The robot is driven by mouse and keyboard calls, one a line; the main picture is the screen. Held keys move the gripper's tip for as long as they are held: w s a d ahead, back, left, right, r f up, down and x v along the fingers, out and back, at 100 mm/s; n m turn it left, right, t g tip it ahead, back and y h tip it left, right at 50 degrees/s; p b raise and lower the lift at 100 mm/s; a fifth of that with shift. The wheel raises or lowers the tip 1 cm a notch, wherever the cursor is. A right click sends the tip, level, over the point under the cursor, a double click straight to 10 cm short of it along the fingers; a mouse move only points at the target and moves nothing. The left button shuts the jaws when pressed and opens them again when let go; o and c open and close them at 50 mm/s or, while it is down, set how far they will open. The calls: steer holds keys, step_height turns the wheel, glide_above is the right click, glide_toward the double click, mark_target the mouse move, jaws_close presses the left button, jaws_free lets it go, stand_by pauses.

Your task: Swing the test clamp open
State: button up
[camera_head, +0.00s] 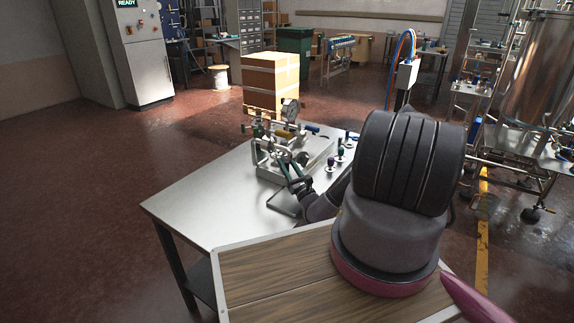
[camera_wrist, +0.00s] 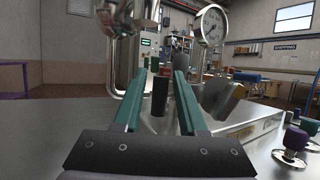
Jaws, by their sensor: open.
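The steel test rig (camera_head: 318,150) stands on the metal table, with a round pressure gauge (camera_head: 290,112) on top. The gauge also shows at upper right in the wrist view (camera_wrist: 213,25). My gripper (camera_head: 285,162) reaches in at the near side of the rig. In the wrist view its two green fingers (camera_wrist: 165,75) are open and apart. A dark upright grip (camera_wrist: 160,96) shows between the fingers, with visible gaps on both sides. Polished metal parts (camera_wrist: 120,15) stand at upper left. I cannot tell which part is the test clamp itself.
The metal table (camera_head: 200,190) is bare at the left. Several knobbed fittings stand right of the rig, one with a purple knob (camera_wrist: 295,138). A wood-topped surface (camera_head: 275,280) lies in front. A cardboard box (camera_head: 270,82) stands beyond the table.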

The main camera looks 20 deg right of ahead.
stand_by(0.3)
steer(key=v, duration=1)
steer(key=shift+s+d+f, duration=0.1)
steer(key=shift+s+f, duration=0.1)
steer(key=shift+s, duration=0.15)
